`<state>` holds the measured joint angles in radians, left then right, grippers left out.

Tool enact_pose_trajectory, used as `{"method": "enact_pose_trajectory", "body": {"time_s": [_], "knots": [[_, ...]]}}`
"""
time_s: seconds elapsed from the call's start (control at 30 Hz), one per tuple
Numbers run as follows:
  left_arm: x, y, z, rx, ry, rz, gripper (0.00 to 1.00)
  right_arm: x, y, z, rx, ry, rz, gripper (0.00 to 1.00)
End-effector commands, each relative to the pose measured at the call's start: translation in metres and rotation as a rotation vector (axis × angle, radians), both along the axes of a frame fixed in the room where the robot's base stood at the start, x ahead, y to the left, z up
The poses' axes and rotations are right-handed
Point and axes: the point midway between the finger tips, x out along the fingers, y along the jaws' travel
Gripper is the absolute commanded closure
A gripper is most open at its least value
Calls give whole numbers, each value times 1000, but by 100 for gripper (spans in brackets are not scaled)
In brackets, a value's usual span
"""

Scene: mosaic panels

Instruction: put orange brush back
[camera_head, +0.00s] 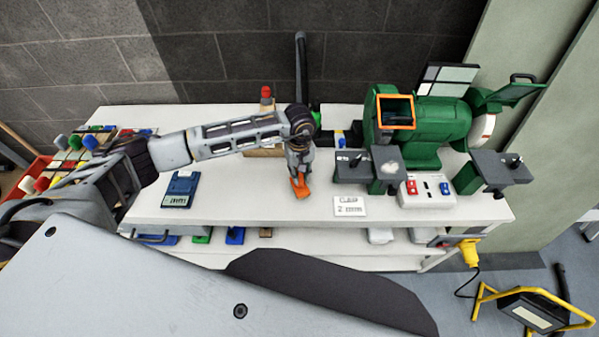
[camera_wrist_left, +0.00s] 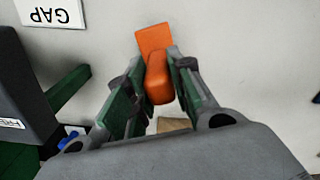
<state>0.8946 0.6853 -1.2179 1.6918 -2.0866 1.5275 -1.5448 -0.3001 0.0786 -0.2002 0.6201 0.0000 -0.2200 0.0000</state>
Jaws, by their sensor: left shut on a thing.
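My left gripper (camera_head: 299,176) points down over the middle of the white bench (camera_head: 245,208). It is shut on the orange brush (camera_head: 300,188), which shows below its fingers in the head view. In the left wrist view the orange brush (camera_wrist_left: 155,40) sits between the two green-padded fingers of the left gripper (camera_wrist_left: 160,72), with a flat orange end sticking out past the tips. I cannot tell whether the brush touches the bench top. My right gripper is not in view.
A green bench grinder (camera_head: 440,122) with grey rests stands to the right. A white "GAP" card (camera_head: 350,206) lies right of the gripper, and a blue device (camera_head: 181,188) lies left. A wooden piece (camera_wrist_left: 173,125) is partly hidden behind the gripper.

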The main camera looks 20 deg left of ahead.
Motion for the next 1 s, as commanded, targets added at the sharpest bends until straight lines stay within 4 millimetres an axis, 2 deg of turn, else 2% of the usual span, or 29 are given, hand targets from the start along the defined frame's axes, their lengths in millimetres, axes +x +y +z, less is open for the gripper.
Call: {"method": "enact_pose_trajectory", "body": {"time_s": [0.2, 0.23, 0.37, 0.83, 1.0], "knots": [[0, 0, -3, 1, -1, 0, 100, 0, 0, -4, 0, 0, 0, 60], [0, 0, -3, 0, 0, 1, 73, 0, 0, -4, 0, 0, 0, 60], [0, 0, -2, 0, 0, 1, 57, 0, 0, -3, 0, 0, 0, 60], [0, 0, -1, 0, 0, 1, 56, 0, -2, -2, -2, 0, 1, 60], [1, 0, 7, 0, -3, 1, 56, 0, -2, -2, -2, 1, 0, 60]]}}
